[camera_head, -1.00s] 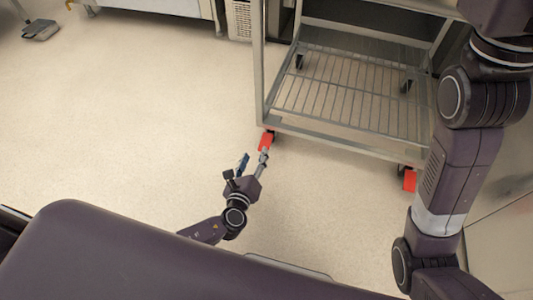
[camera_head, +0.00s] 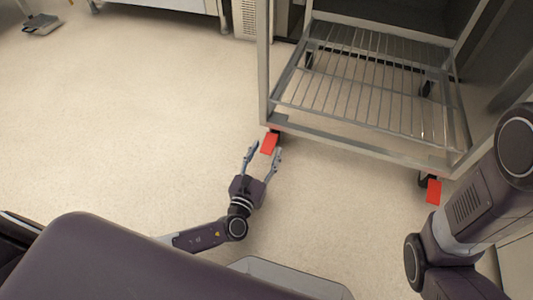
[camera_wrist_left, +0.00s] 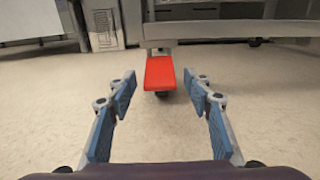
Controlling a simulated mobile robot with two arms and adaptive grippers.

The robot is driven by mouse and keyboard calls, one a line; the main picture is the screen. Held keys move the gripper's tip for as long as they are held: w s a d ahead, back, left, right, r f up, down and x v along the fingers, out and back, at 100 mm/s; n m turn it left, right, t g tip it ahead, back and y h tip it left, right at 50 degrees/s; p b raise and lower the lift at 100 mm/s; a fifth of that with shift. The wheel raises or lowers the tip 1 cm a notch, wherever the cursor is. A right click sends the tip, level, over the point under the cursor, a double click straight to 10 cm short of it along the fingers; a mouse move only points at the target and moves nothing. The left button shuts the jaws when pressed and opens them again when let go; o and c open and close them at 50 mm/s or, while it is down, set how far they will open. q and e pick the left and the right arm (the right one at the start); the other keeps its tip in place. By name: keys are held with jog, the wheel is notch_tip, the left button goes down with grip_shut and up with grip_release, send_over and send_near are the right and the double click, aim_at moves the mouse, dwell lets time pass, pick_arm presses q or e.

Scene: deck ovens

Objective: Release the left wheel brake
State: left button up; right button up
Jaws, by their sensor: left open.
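The left wheel brake (camera_head: 269,143) is a red pedal on the caster at the near left corner of the metal rack cart (camera_head: 350,152). In the left wrist view the red pedal (camera_wrist_left: 160,73) lies ahead, centred between the fingers, with a dark wheel under it. My left gripper (camera_head: 263,151) is open and low over the floor, with its fingertips just short of the pedal or level with its near end; contact cannot be told. The right gripper is out of view; only my right arm shows at the right.
A second red brake pedal (camera_head: 433,191) sits at the cart's near right caster. The cart's wire shelf (camera_head: 360,90) is empty.

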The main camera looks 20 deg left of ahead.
pick_arm(q)
jog(key=shift+w, duration=0.4)
grip_shut()
